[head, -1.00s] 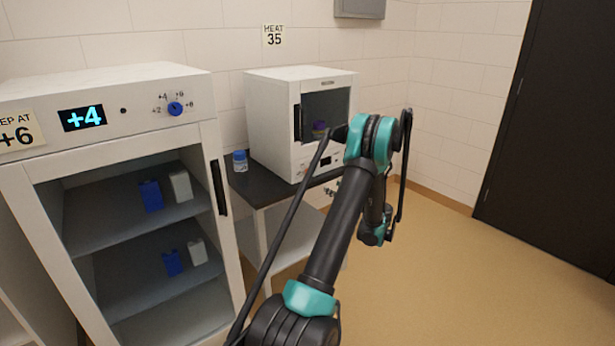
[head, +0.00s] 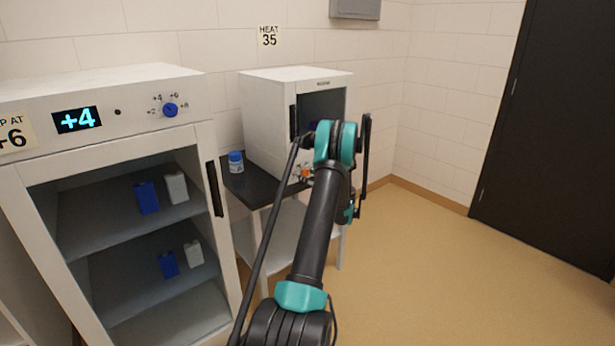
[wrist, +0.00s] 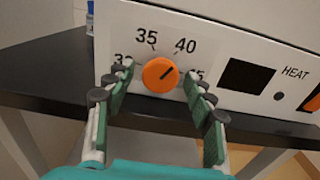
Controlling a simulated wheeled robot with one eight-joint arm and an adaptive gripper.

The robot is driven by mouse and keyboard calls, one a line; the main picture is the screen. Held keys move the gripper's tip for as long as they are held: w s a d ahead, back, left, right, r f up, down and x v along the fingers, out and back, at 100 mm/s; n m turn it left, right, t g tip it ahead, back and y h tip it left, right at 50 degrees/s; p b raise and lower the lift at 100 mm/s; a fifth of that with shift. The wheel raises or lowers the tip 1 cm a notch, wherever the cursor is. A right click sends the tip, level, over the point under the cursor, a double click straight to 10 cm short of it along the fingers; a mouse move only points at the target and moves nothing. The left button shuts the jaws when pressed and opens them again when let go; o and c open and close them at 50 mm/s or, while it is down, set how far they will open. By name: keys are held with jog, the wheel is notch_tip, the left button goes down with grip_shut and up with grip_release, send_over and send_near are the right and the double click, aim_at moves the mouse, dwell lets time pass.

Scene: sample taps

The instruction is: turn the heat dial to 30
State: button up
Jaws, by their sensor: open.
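The orange heat dial (wrist: 160,75) is on the white front panel of the small heater cabinet (head: 267,120). In the wrist view its dark pointer line slants up and right, toward the 40 mark. The 35 shows above left; the numbers at far left and right are partly hidden by my fingers. My gripper (wrist: 157,77) is open, with one green-padded finger on each side of the dial. I cannot tell whether the pads touch it. In the head view my arm covers much of the panel.
A dark display (wrist: 247,77) and an orange switch (wrist: 313,103) sit right of the dial. A blue-capped jar (head: 236,162) stands on the black tabletop (head: 245,187). A wall sign (head: 269,37) reads HEAT 35. A fridge (head: 110,150) with a blue dial stands left.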

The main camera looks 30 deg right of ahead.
jog(key=shift+w, duration=0.1)
jog(key=c, duration=1.1)
